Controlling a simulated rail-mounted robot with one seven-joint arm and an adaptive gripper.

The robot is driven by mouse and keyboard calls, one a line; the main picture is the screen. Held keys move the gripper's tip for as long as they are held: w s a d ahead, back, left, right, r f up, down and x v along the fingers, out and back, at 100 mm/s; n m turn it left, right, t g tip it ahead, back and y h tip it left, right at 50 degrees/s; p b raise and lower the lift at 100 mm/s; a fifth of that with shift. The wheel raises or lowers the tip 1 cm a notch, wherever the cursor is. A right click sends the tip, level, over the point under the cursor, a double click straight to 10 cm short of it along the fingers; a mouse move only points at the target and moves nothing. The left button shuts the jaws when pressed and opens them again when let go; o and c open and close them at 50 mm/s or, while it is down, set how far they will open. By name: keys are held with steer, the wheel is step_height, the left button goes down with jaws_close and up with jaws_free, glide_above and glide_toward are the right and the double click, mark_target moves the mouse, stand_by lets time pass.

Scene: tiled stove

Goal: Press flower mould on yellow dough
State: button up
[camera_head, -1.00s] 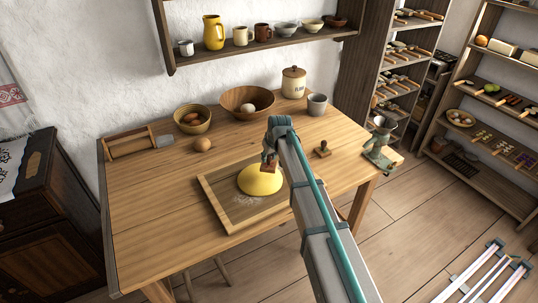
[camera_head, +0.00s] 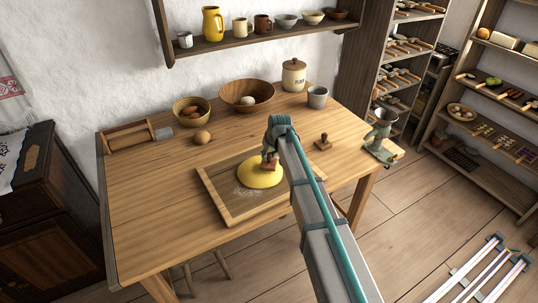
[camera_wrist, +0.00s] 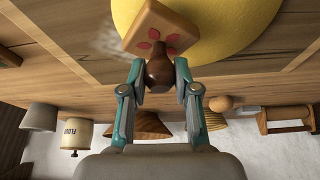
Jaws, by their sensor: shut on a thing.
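The yellow dough (camera_head: 259,175) lies on the wooden board (camera_head: 229,211) on the table. It looks low and wide. My gripper (camera_head: 270,154) is above the dough's back right part. In the wrist view, my gripper (camera_wrist: 158,75) is shut on the dark round handle of the flower mould (camera_wrist: 158,32), a square wooden block with red petal marks on its handle side. The block overlaps the edge of the yellow dough (camera_wrist: 225,35) in the wrist view. In the head view, the mould (camera_head: 268,164) appears to rest on the dough. Its pressing face is hidden.
A second wooden stamp (camera_head: 323,143) stands right of the board. Bowls (camera_head: 248,97), a flour jar (camera_head: 294,75), a grey cup (camera_head: 318,97) and an egg (camera_head: 201,137) stand behind. The table's left front is clear.

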steer(key=shift+s+f+b, duration=0.1)
steer(key=shift+f+b, duration=0.25)
steer(key=shift+f, duration=0.3)
stand_by(1.1)
steer(key=shift+r, duration=0.1)
steer(key=shift+r+p, duration=1.55)
steer(key=shift+r, duration=1.9)
